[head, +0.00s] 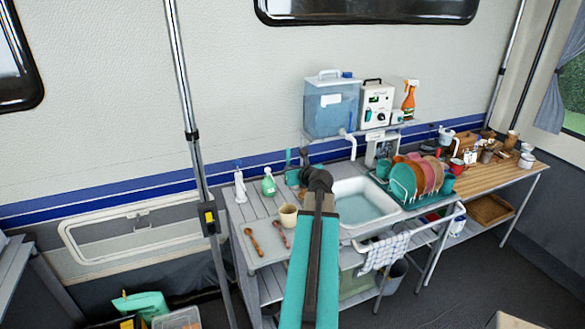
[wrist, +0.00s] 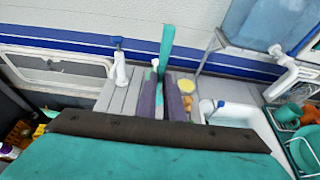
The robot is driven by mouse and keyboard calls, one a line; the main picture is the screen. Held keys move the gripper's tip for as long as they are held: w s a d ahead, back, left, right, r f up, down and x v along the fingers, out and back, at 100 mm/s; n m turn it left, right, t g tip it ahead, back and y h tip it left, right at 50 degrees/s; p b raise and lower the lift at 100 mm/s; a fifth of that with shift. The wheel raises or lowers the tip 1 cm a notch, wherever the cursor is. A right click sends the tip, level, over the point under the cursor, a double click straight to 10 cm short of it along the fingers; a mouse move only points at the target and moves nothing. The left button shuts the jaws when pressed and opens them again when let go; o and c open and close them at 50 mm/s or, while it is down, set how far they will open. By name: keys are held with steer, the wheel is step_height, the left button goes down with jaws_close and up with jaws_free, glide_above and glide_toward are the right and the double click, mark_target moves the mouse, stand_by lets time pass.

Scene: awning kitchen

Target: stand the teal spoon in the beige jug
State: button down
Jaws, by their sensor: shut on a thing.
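My gripper (wrist: 165,92) is shut on the teal spoon (wrist: 166,48) in the wrist view. A flat teal length of the spoon rises above the two dark fingers, close to upright; its lower part is hidden between them. In the head view my arm's dark wrist hides the fingers, and I cannot tell the spoon apart from other teal shapes behind it. The beige jug (head: 288,217) stands upright on the grey counter, left of my arm and in front of the green bottle.
A wooden spoon (head: 253,241) and a reddish utensil (head: 278,232) lie left of the jug. A white blue-topped bottle (head: 239,182) and a green bottle (head: 268,183) stand behind. The sink (head: 360,205) and a plate-filled dish rack (head: 402,183) lie to the right.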

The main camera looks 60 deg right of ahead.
step_height(320, 180, down, 14)
steer(key=b, duration=0.7)
stand_by(1.4)
steer(key=shift+s, duration=0.1)
steer(key=c, duration=1.8)
jaws_free()
steer(key=shift+a, duration=0.1)
